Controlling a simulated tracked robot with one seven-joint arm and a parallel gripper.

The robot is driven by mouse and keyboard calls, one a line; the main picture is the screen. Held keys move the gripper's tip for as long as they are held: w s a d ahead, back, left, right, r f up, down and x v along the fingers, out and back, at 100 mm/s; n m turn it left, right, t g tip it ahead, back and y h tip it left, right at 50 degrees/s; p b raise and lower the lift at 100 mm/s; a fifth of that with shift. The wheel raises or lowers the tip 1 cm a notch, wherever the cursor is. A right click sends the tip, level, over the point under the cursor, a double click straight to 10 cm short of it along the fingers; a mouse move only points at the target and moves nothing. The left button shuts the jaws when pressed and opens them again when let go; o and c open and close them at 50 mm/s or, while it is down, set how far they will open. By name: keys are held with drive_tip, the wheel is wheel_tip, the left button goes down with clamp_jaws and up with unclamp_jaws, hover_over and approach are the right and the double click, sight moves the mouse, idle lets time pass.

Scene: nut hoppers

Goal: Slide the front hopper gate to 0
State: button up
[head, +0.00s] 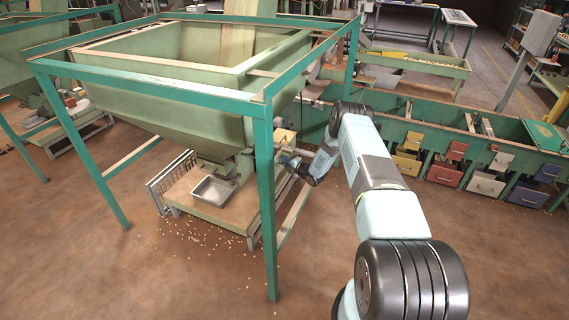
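The front hopper (160,105) is a large pale green funnel in a teal frame (264,190). Its narrow outlet (232,165) sits low, above a metal pan (214,190) on a wooden platform. The gate at the outlet is small and dark here, and its position on any scale is unreadable. My arm reaches in from the lower right and bends down behind the frame's near right leg. My gripper (289,160) is small, just right of that leg and of the outlet. Its fingers are too small to tell whether they are open or touching the gate handle.
The near right leg and the frame's lower rails stand close to my arm. Nuts are scattered on the brown floor (170,285) around the platform. A long green trough with several coloured drawers (445,172) runs behind on the right. Another hopper (25,50) stands at left.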

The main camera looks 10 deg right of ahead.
sight(277, 160)
drive_tip(key=shift+c, duration=0.3)
clamp_jaws()
drive_tip(key=w+a, duration=0.1)
drive_tip(key=a, duration=0.1)
drive_tip(key=w+a, duration=0.1)
drive_tip(key=a, duration=0.1)
drive_tip(key=shift+w+f, duration=0.1)
drive_tip(key=shift+w, duration=0.3)
drive_tip(key=shift+w+a, duration=0.1)
drive_tip(key=shift+a, duration=0.15)
drive_tip(key=shift+o, duration=0.3)
unclamp_jaws()
drive_tip(key=shift+a, duration=0.1)
